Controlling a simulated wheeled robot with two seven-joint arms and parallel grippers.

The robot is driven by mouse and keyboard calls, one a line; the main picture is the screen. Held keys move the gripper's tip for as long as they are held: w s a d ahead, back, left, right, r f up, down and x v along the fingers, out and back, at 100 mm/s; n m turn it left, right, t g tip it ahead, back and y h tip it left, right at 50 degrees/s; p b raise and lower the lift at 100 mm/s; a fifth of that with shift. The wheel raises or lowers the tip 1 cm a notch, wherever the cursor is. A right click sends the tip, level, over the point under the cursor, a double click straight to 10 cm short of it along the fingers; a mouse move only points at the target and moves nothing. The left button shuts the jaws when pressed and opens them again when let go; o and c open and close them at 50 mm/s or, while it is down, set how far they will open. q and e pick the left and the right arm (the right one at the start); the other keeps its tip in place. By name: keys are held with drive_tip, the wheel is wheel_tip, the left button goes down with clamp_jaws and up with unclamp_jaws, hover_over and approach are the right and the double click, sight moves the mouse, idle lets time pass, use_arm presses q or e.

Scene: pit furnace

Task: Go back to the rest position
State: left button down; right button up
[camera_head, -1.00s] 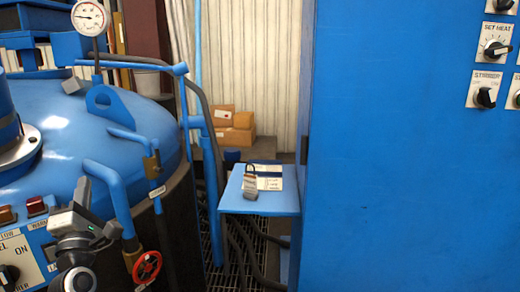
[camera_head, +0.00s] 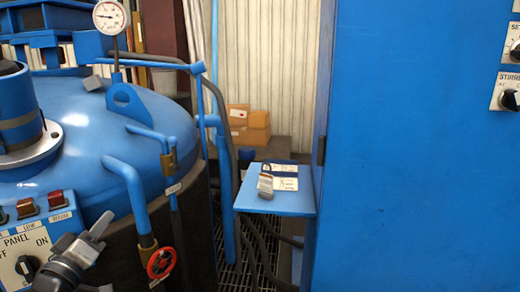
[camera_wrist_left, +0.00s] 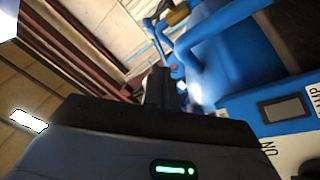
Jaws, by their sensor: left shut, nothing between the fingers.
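My left gripper (camera_head: 98,228) is at the lower left of the head view, in front of the furnace's control panel (camera_head: 40,236). Its fingers are shut and empty, pointing up and to the right. In the left wrist view the shut fingers (camera_wrist_left: 162,88) show dark in the middle, with the blue furnace parts behind them at upper right. I cannot tell how close the gripper is to the panel. My right gripper is not in view.
The blue furnace (camera_head: 90,110) with a pressure gauge (camera_head: 109,17) and a red valve wheel (camera_head: 161,263) fills the left. A padlock (camera_head: 265,184) lies on a small blue shelf (camera_head: 262,203). A tall blue cabinet (camera_head: 420,150) stands at right. Cardboard boxes (camera_head: 250,128) are behind.

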use_arm(q)
drive_tip(key=s+d+f+m+g+h, duration=0.1)
drive_tip(key=s+d+f+m+g, duration=0.25)
drive_tip(key=f, duration=0.45)
drive_tip(key=s+d+f+m+g, duration=0.2)
drive_tip(key=s+d+f+m, duration=0.25)
drive_tip(key=f, duration=0.25)
drive_tip(key=s+d+f+m+g, duration=0.3)
drive_tip(key=s+f, duration=0.3)
drive_tip(key=s, duration=0.2)
drive_tip(key=s+d+f+m+g, duration=0.25)
drive_tip(key=s+f, duration=0.35)
drive_tip(key=s, duration=0.3)
drive_tip(key=w+d+r+n+t, duration=0.1)
drive_tip(key=d+n, duration=0.3)
drive_tip(key=d, duration=0.4)
drive_tip(key=shift+w+d+r, duration=0.15)
drive_tip(key=shift+w+d, duration=0.1)
